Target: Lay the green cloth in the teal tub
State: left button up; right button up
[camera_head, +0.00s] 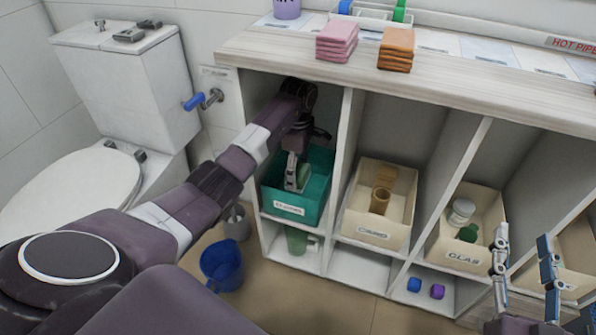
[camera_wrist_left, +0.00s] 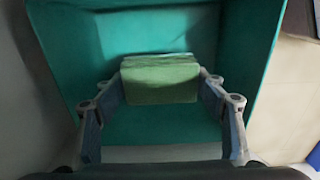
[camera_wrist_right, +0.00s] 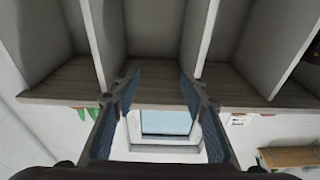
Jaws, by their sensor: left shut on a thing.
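The teal tub (camera_head: 314,207) stands in the leftmost compartment of the shelf unit, with a label on its front. In the left wrist view the tub's walls (camera_wrist_left: 255,45) surround my left gripper (camera_wrist_left: 160,90). That gripper is shut on the folded green cloth (camera_wrist_left: 160,82), which is inside the tub; whether it touches the floor I cannot tell. In the head view my left gripper (camera_head: 297,180) reaches down into the tub with the green cloth (camera_head: 303,178) at its fingers. My right gripper (camera_head: 525,275) is open and empty before the right compartments; its spread fingers show in the right wrist view (camera_wrist_right: 158,85).
Cream bins (camera_head: 362,222) fill the compartments to the right. Pink cloths (camera_head: 337,41) and orange cloths (camera_head: 396,48) are stacked on the countertop (camera_head: 450,75). A blue bucket (camera_head: 222,266) stands on the floor. A toilet (camera_head: 75,190) is at the left.

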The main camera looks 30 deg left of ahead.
aim_at(298, 172)
pick_arm(q)
jog(key=shift+f, duration=0.35)
jog(key=o, duration=1)
pick_arm(e)
jog(key=shift+s+a+r+t, duration=0.1)
jog(key=shift+r+t, duration=0.4)
jog(key=shift+r, duration=0.35)
pick_arm(q)
jog(key=shift+r, duration=0.1)
notch_tip(298, 172, up, 3)
jog(key=shift+r+p, duration=0.15)
jog(key=shift+p, duration=0.4)
notch_tip(298, 172, up, 5)
jog(key=shift+p, duration=0.7)
jog(key=shift+r, duration=0.1)
pick_arm(e)
notch_tip(298, 172, down, 14)
jog(key=s+d+g+h, duration=0.2)
jog(key=g, duration=0.5)
jog(key=shift+s+d, duration=0.25)
jog(key=shift+d, duration=0.05)
jog(key=shift+f, duration=0.1)
